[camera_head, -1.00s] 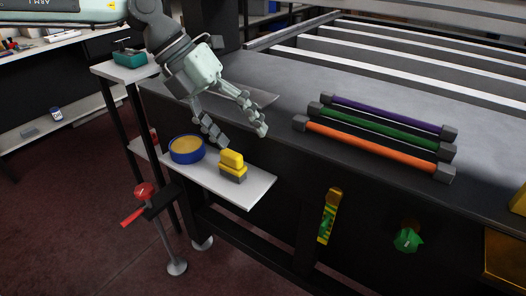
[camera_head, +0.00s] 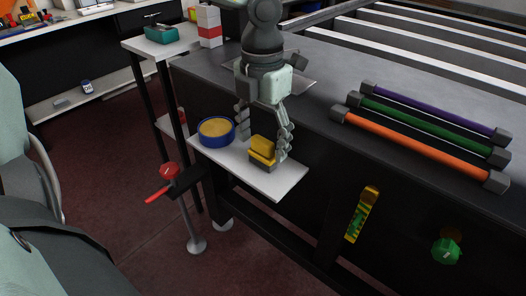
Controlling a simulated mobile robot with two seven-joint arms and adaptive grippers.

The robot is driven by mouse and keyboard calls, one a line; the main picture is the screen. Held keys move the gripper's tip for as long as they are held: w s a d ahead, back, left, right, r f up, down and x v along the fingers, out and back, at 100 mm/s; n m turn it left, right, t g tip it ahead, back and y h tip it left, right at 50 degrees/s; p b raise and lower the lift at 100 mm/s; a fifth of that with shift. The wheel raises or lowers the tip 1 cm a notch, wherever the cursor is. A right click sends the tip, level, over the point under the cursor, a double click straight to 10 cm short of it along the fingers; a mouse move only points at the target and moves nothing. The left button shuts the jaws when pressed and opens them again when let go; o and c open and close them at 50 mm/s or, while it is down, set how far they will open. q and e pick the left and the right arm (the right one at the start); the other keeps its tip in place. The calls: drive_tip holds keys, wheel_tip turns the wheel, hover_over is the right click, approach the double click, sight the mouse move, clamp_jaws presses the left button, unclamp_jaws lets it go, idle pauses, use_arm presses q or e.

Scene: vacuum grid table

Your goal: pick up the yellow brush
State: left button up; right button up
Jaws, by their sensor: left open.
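The yellow brush (camera_head: 262,150), a yellow block with a grey underside, sits on a small white shelf (camera_head: 281,188) fixed to the side of the dark table. My left gripper (camera_head: 262,144) points down over the shelf with its fingers spread open. One finger hangs close to the right side of the brush, the other is behind it to the left, near the blue tin. I cannot tell whether either finger touches the brush. My right gripper is not in view.
A blue round tin (camera_head: 216,131) with tan contents stands left of the brush. Purple, green and orange bars (camera_head: 420,141) lie on the table top to the right. A red-handled clamp (camera_head: 169,172) is below the shelf's left end.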

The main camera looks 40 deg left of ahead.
use_arm(q)
drive_tip(key=shift+f, duration=0.15)
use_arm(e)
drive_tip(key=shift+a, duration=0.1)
use_arm(q)
drive_tip(key=shift+c, duration=1.2)
drive_tip(key=c, duration=1)
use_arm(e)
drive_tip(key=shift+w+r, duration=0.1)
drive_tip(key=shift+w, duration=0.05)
use_arm(q)
wheel_tip(320, 180, up, 12)
wheel_tip(320, 180, up, 15)
drive_tip(key=p, duration=0.1)
hover_over(263, 139)
drive_tip(key=shift+r, duration=0.55)
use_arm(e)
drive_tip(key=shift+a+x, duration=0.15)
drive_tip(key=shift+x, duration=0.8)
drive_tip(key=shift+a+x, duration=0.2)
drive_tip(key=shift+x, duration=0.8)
